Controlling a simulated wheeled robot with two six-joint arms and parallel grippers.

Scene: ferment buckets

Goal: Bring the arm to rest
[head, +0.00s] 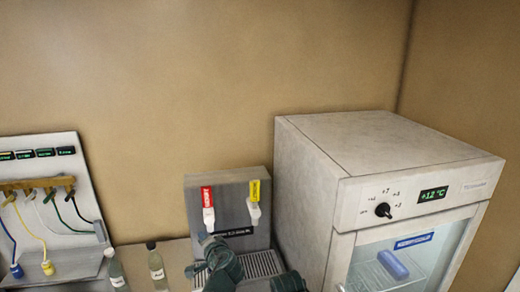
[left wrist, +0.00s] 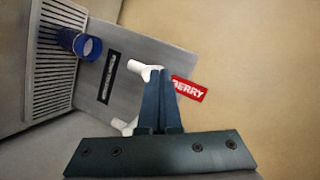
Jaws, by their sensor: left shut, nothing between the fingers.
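My left gripper (head: 208,242) shows dark teal in the head view, low in front of the tap panel, close below the red-tagged tap. In the left wrist view its two fingers (left wrist: 160,88) are shut together with nothing between them. The fingertips overlap the white tap with the red BERRY tag (left wrist: 189,89) in that view; I cannot tell whether they touch.
A grey tap panel (head: 230,220) carries red- and yellow-tagged taps above a drip grille (head: 262,264) with a blue cup (head: 288,282). A fridge (head: 320,170) stands right. Two small bottles (head: 157,267) and a cable board (head: 60,160) are left.

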